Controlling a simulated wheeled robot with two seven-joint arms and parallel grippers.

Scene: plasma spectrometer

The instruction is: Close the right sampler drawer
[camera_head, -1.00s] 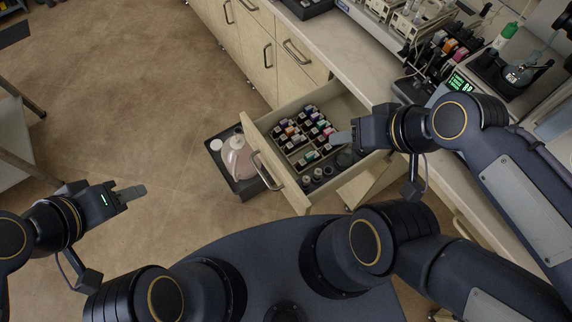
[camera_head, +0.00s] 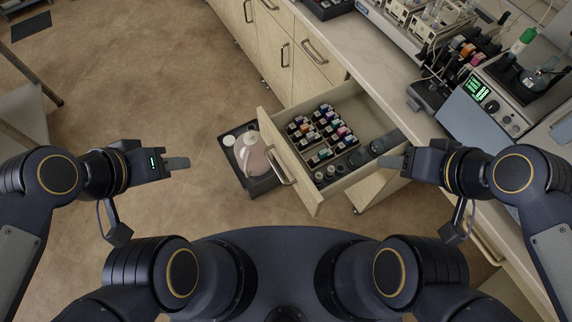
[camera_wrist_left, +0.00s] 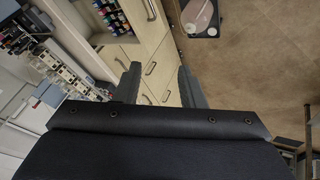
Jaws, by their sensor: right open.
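The sampler drawer (camera_head: 292,178) stands pulled out from under the counter, with a bar handle (camera_head: 279,166) on its front. Inside are rows of small coloured-cap vials (camera_head: 318,132) and several dark round containers. My right gripper (camera_head: 392,162) is open and empty, over the drawer's right side near the counter; I cannot tell whether it touches the drawer. My left gripper (camera_head: 178,163) is over open floor, left of the drawer and apart from it. In the left wrist view its two fingers (camera_wrist_left: 158,85) are spread with nothing between them, and the drawer's vials (camera_wrist_left: 112,15) show at the top.
A dark tray (camera_head: 262,182) with a pinkish flask (camera_head: 250,160) and white lids is on the left side of the drawer front. The counter (camera_head: 365,65) carries instruments, including a unit with a green display (camera_head: 480,92).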

